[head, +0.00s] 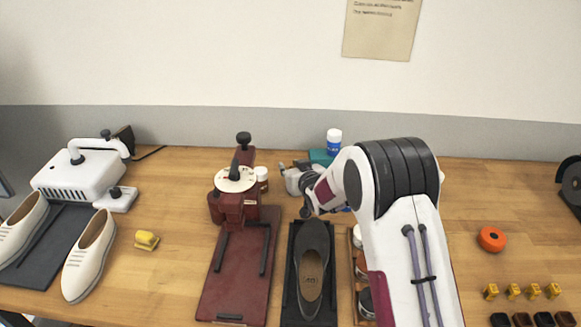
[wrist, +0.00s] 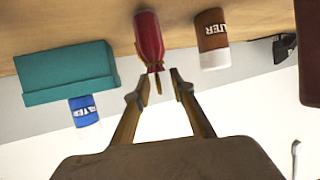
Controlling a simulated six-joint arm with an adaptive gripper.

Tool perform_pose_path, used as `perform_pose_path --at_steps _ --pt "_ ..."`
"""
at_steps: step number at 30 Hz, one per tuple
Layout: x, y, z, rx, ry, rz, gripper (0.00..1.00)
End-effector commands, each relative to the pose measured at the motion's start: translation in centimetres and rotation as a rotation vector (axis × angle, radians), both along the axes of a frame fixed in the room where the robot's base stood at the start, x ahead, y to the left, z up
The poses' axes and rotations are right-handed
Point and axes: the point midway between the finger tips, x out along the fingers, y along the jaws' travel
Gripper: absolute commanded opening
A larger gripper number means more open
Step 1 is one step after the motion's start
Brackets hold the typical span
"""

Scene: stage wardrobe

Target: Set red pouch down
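My gripper (wrist: 161,84) is open in the wrist view, with a gap between its fingertips. A red, rounded thing with a narrow neck and a thin yellowish tip (wrist: 150,38) stands just beyond the fingers. Its tip shows in the gap, and I see neither finger clamped on it. No other red pouch shows clearly, and I cannot tell whether this is the pouch. In the head view my gripper (head: 292,180) is low over the back middle of the bench, partly hidden by my arm. The red thing is not visible there.
A teal box (wrist: 66,75) and a brown bottle (wrist: 212,38) flank the red thing. A blue-labelled bottle (head: 334,142) stands behind. A maroon press (head: 236,200) is to the left, and a dark shoe (head: 311,265) lies in front. Bench right of my arm has free room.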

Motion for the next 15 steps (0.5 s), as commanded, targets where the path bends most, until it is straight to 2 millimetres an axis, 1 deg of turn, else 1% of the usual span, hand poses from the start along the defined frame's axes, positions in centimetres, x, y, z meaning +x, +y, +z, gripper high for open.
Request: perform_pose_path --at_steps 8,11,15 --pt "0.0 0.0 0.4 0.000 0.000 0.000 0.24" --pt "0.0 0.0 1.0 -0.001 0.000 0.000 0.24" --pt "0.0 0.0 2.4 0.000 -0.002 0.000 0.24"
